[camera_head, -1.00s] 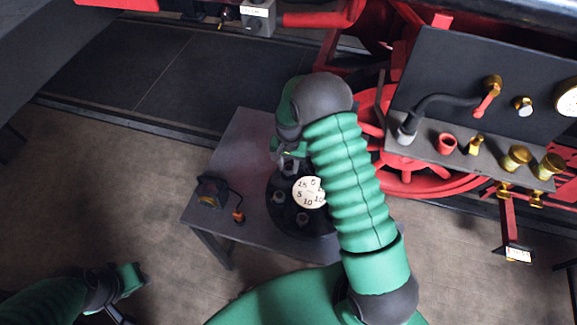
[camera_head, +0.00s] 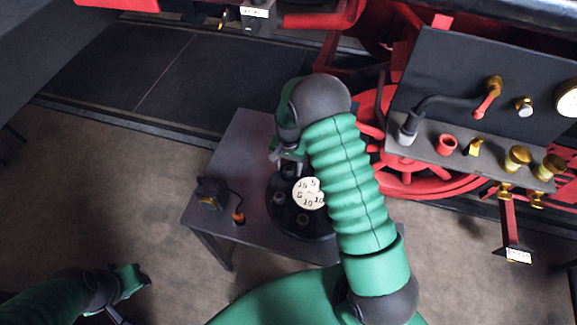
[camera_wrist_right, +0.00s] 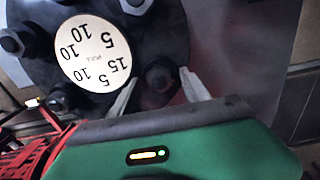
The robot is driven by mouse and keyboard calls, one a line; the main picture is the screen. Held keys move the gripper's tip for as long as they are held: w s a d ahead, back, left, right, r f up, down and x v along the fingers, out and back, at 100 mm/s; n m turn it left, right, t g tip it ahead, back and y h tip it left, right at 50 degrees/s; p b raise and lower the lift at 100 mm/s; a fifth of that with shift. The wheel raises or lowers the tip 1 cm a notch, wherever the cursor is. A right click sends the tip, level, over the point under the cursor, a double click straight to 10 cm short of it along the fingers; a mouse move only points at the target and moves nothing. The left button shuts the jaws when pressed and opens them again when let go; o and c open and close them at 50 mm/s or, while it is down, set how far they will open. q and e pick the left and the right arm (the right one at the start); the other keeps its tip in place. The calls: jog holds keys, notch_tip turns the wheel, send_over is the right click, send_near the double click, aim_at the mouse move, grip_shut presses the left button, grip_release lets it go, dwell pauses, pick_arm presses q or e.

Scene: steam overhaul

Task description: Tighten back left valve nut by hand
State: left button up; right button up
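A round black flange (camera_head: 283,225) with a white numbered dial (camera_head: 308,193) sits on the small grey table, with several hex nuts around its rim. My right gripper (camera_head: 290,158) is over the flange's back left edge, at the back left nut (camera_head: 288,170). In the right wrist view this nut (camera_wrist_right: 158,76) lies between the two pale fingertips of the right gripper (camera_wrist_right: 160,85). The fingers are spread, with a gap visible on each side of the nut. My left gripper (camera_head: 138,280) is low at the left, away from the table; its finger opening is unclear.
The grey table (camera_head: 235,150) also holds a small dark box (camera_head: 212,192) with a cable to an orange-brown piece (camera_head: 238,217). A grey panel (camera_head: 470,85) with valves and gauges stands at the right. Open floor lies left of the table.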

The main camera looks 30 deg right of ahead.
jog(key=shift+r, duration=0.4)
notch_tip(320, 180, up, 16)
jog(key=b, duration=0.3)
jog(key=s+a+f+n+t+b, duration=0.1)
jog(key=s+a+f+n, duration=0.3)
jog(key=s, duration=0.4)
jog(key=s+a+f+n+t+b, duration=0.1)
jog(key=s+a+f+n+b, duration=0.3)
jog(key=s+a+n, duration=0.2)
jog(key=shift+s+a+f+t, duration=0.35)
jog(key=shift+s+a, duration=0.35)
jog(key=shift+s, duration=0.2)
jog(key=shift+s, duration=0.15)
